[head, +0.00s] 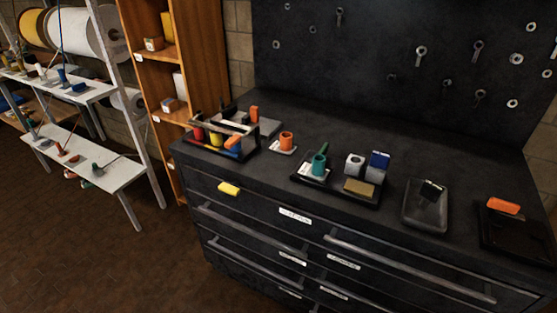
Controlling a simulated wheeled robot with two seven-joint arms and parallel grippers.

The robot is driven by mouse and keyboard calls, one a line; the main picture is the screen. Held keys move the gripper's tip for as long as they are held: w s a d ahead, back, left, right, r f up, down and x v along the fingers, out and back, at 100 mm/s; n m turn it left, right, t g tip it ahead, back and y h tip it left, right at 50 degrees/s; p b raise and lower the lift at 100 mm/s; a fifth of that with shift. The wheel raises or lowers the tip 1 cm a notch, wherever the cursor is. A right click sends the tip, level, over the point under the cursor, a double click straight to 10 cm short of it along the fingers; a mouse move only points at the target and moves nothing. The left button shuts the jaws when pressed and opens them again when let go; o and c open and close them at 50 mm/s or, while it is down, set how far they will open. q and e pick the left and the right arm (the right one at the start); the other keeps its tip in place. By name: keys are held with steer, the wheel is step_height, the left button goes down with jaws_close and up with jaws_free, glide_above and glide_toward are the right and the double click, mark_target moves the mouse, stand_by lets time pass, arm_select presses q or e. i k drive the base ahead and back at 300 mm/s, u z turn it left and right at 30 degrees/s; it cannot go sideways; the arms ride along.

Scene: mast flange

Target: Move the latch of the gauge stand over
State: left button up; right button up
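I cannot tell for sure which thing is the gauge stand, and no latch is clear at this size. On the black cabinet top, a dark tray (369,201) holds a teal cup-like piece (319,164) on a white card, a grey block with a dark round opening (355,166), a block with a blue upper part (379,160) and a tan piece (359,188). At the right, an orange block (503,206) sits at the back of a flat black board (515,236). Neither of my grippers is in view.
An open caddy (217,152) with coloured pieces stands at the left, beside an orange cup (286,141). A grey tray (418,214) holds a dark piece. The cabinet top (330,118) is clear toward the back.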

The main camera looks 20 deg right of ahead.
mark_target(323, 151)
steer(key=u, duration=0.25)
steer(key=i, duration=1)
steer(key=z, duration=0.75)
